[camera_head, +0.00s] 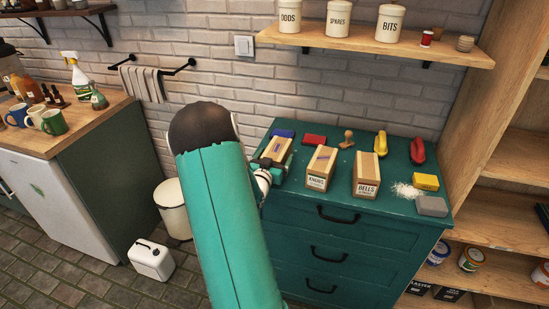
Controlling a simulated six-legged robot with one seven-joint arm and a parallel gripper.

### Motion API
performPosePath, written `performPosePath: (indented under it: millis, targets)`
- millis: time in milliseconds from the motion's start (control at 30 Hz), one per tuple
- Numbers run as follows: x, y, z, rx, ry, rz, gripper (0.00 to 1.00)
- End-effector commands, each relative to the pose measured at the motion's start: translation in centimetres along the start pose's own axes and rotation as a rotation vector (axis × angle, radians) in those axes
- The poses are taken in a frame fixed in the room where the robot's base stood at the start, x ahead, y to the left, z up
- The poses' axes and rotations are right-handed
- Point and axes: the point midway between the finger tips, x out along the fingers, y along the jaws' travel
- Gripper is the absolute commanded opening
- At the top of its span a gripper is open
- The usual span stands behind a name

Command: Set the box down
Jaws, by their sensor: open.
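Three light wooden boxes stand on the green chest of drawers (400,212). One box (277,147) is at the left of the top, at my gripper (272,163). My gripper is open at this box's near end; the arm hides part of it, and I cannot tell whether the fingers touch the box. The second box (321,167), with a white label, stands to the right. The third box (367,174), labelled BELLS, stands farther right.
Behind the boxes lie a blue pad (284,133), a red pad (314,140) and a wooden stamp (347,139). Yellow (380,144) and red (417,151) tools, a yellow block (426,182) and a grey block (432,206) are at right. A shelf (380,43) hangs above.

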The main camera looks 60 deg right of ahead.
Motion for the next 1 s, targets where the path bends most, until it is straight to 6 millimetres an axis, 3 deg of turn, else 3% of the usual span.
performPosePath:
  millis: [167,700,833,1000]
  targets:
    - [0.0,0.1,-0.1,0.001,0.0,0.002,0.87]
    - [-11.2,-0.1,0.0,-0.001,-0.002,-0.004,0.87]
    - [-12.9,-0.1,0.0,0.0,-0.001,-0.003,0.87]
    - [-13.8,0.0,0.0,-0.001,0.0,0.0,0.87]
